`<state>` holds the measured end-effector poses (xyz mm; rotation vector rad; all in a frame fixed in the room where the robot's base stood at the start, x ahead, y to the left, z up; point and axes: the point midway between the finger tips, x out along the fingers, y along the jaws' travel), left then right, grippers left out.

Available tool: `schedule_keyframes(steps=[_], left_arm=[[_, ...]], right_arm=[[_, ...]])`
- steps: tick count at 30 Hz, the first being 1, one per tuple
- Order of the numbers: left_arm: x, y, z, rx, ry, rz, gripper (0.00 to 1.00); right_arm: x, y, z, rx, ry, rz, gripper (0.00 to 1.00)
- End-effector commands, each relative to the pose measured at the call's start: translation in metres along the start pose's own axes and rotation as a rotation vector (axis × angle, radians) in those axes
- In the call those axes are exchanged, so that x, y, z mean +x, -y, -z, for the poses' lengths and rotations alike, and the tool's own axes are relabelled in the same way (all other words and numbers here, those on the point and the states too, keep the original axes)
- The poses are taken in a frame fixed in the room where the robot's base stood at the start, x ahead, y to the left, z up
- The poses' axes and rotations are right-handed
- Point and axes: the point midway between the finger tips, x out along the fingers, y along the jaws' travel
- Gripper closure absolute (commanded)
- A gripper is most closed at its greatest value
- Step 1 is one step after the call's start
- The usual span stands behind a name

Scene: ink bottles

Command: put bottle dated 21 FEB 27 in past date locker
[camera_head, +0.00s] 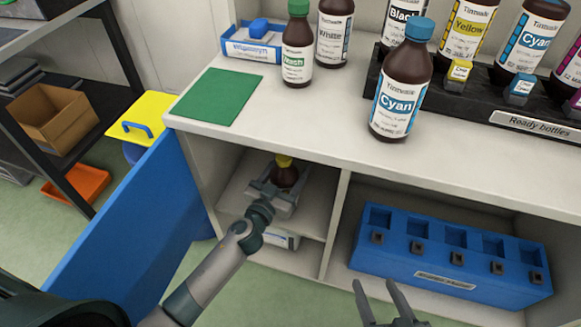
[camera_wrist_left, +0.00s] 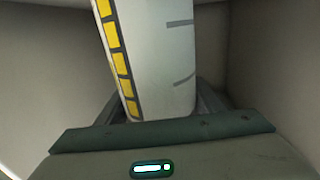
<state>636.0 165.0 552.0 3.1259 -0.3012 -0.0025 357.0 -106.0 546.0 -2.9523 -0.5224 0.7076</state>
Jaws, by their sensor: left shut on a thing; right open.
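A brown bottle with a yellow cap (camera_head: 285,174) is inside the left compartment (camera_head: 232,190) under the counter, whose blue door (camera_head: 140,225) stands open. My left gripper (camera_head: 277,190) reaches into this compartment and is shut on the bottle. In the left wrist view, the bottle's white label with a yellow and black strip (camera_wrist_left: 150,60) fills the space between the fingers. Its date does not show. I cannot tell whether its base touches the shelf. My right gripper (camera_head: 375,292) is open and empty in front of the right compartment.
A blue slotted box (camera_head: 450,265) fills the right compartment. On the counter are a Cyan bottle (camera_head: 402,85), a Wash bottle (camera_head: 298,45), a green mat (camera_head: 220,97), a blue tray (camera_head: 250,48) and a "Ready bottles" rack (camera_head: 535,126). A shelf with bins (camera_head: 50,115) stands left.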

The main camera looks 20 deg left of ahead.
Motion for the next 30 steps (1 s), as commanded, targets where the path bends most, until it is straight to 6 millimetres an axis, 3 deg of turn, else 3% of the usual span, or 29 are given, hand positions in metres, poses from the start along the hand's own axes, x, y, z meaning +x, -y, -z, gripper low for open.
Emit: schedule_keyframes(steps=[1, 3, 20, 30], left_arm=[[0.0, 0.0, 0.0, 0.0, 0.0, 0.0, 0.34], [0.0, 0.0, 0.0, 0.0, 0.0, 0.0, 0.2], [0.0, 0.0, 0.004, 0.001, 0.0, 0.0, 0.2], [-0.048, 0.0, 0.001, -0.002, 0.002, 0.001, 0.2]], right_arm=[[0.0, 0.001, 0.001, -0.001, -0.005, 0.001, 0.47], [0.0, 0.001, 0.001, -0.001, -0.006, 0.001, 0.47], [-0.002, 0.001, -0.006, 0.006, 0.039, 0.001, 0.47], [-0.001, -0.001, -0.008, 0.007, 0.04, -0.001, 0.47]])
